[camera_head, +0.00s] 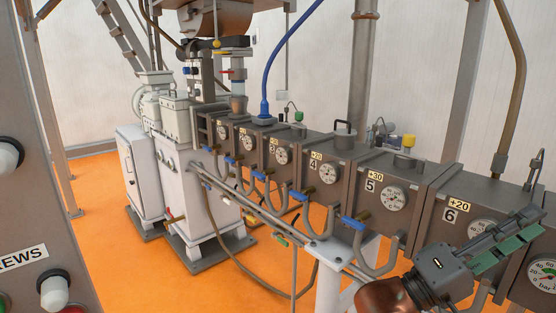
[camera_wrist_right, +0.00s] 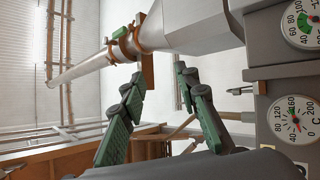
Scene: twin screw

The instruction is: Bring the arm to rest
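My right arm (camera_head: 385,297) comes in from the bottom of the head view. Its right gripper (camera_head: 538,221) points up and to the right, in front of the block marked 6 (camera_head: 462,212). In the right wrist view the two green-padded fingers of the right gripper (camera_wrist_right: 158,82) stand apart, with nothing between them. I cannot tell from the head view how far the gripper is from the block. My left arm and left gripper are not in view.
A row of numbered barrel blocks (camera_head: 327,175) with gauges, blue-handled valves (camera_head: 354,222) and pipes runs across the middle. A grey panel (camera_head: 30,200) with knobs stands at the left. Two dials (camera_wrist_right: 296,118) are close at right in the wrist view. Orange floor (camera_head: 110,235) is open at left.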

